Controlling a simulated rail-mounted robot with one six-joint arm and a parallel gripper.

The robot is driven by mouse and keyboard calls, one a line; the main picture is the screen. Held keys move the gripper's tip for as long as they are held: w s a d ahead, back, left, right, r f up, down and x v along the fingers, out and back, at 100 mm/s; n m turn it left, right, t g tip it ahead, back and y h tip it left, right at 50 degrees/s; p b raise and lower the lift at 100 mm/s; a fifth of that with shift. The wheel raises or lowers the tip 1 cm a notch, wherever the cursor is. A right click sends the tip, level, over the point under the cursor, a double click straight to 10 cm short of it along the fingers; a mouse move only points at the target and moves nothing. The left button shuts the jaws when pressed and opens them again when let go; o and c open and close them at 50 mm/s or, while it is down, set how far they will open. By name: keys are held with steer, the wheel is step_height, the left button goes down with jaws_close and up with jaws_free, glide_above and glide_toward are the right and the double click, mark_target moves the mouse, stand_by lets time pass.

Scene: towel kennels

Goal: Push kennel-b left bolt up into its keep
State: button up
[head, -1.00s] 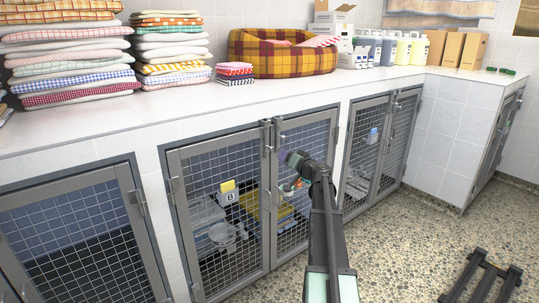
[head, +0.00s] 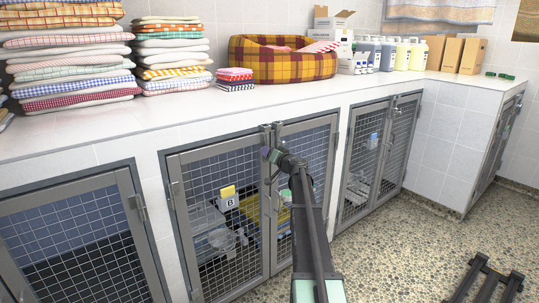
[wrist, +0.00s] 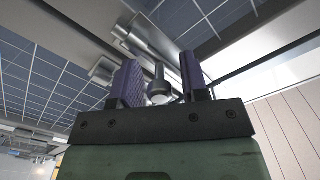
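Kennel-b (head: 222,225) has two grey mesh doors and a yellow-topped card marked B (head: 228,198). A bolt (head: 266,134) shows at the top of its left door, where the two doors meet. My gripper (head: 272,156) is just below that bolt, at the door frames. In the wrist view my gripper (wrist: 160,85) has its two purple fingers apart. A dark stem with a pale round end, which looks like a bolt knob (wrist: 158,88), shows between them, with gaps on both sides. I cannot tell whether anything touches it or how far the bolt sits in its keep.
The white counter (head: 150,130) overhangs the kennels, with folded towels (head: 70,60) and a plaid bed (head: 282,58) on it. Other mesh kennels stand at left (head: 75,235) and right (head: 378,150). The speckled floor is open at right, except for a dark frame (head: 485,278).

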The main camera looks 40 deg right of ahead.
mark_target(267, 144)
jaws_close()
step_height(267, 144, up, 4)
steer(key=p, duration=0.4)
steer(key=shift+f, duration=0.25)
steer(key=shift+o, duration=1.6)
jaws_free()
steer(key=s, duration=1)
steer(key=shift+s, duration=0.4)
steer(key=shift+d, duration=0.1)
